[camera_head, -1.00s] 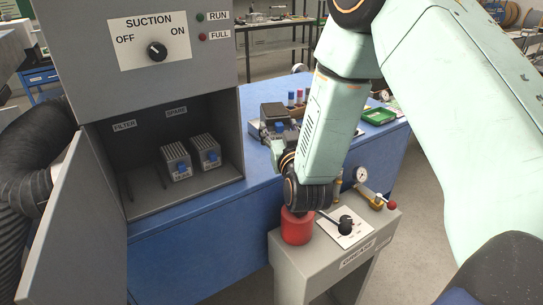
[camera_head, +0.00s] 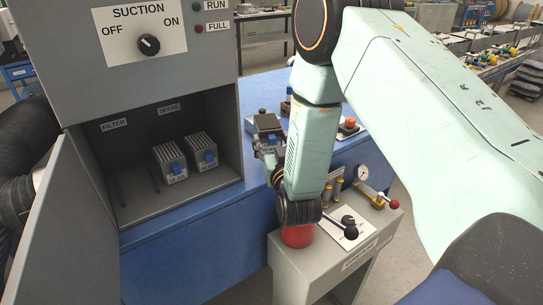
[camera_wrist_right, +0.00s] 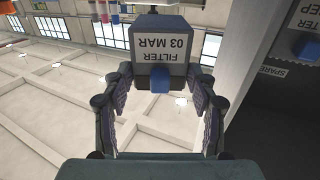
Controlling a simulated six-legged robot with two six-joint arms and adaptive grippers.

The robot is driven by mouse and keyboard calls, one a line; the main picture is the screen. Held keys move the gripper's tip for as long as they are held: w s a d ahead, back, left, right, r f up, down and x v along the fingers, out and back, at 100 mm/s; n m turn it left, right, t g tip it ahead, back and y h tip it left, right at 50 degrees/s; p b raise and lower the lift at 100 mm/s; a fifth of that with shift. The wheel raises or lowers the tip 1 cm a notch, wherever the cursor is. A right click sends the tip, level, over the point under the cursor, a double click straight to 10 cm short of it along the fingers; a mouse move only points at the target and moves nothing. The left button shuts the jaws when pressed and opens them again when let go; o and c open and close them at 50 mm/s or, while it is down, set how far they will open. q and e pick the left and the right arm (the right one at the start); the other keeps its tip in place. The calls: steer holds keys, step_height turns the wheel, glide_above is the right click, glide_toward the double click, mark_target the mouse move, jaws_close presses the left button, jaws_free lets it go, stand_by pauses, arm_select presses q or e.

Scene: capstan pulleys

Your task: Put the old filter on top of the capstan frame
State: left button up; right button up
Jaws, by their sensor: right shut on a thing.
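My right gripper (camera_wrist_right: 158,85) is shut on a grey filter (camera_wrist_right: 161,48) labelled FILTER 03 MAR, with a blue tab facing the wrist camera. The fingers lie along its two sides, and the label reads upside down. In the head view my right gripper (camera_head: 268,158) is over the blue bench, right of the open cabinet, partly hidden by my arm. A dark-topped grey block (camera_head: 265,122) shows beside it; I cannot tell if it is the held filter. I cannot pick out the capstan frame with certainty. My left gripper is not in view.
Two filters with blue tabs (camera_head: 170,161) (camera_head: 201,151) stand in the open cabinet (camera_head: 110,165). Its door (camera_head: 50,235) swings out left. A grey stand (camera_head: 292,268) with a red cylinder (camera_head: 297,236) and lever (camera_head: 350,228) is close below my arm. The blue bench (camera_head: 190,240) lies behind it.

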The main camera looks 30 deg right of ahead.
mark_target(272, 151)
steer(key=f, duration=0.2)
steer(key=s+f, duration=0.1)
steer(key=shift+d+f, duration=0.15)
steer(key=shift+d, duration=0.2)
steer(key=shift+w+a+f, duration=0.1)
steer(key=shift+w+f, duration=0.1)
steer(key=shift+f, duration=0.05)
steer(key=shift+w+a+f, duration=0.15)
steer(key=shift+w+a, duration=0.05)
steer(key=shift+w, duration=0.15)
steer(key=shift+s+d+f+b, duration=0.1)
steer(key=shift+s+d+b, duration=0.15)
steer(key=shift+s+b, duration=0.1)
steer(key=shift+f, duration=0.2)
steer(key=o, duration=1.2)
steer(key=shift+w+a, duration=0.2)
steer(key=shift+w, duration=0.05)
steer(key=shift+o, duration=0.4)
steer(key=shift+s+d, duration=0.2)
steer(key=shift+s, duration=0.05)
steer(key=shift+w+a+r+p, duration=0.1)
steer(key=shift+a+r+p, duration=0.1)
steer(key=shift+r+p, duration=0.2)
steer(key=b+v, duration=0.1)
steer(key=v, duration=1.1)
steer(key=shift+d, duration=0.1)
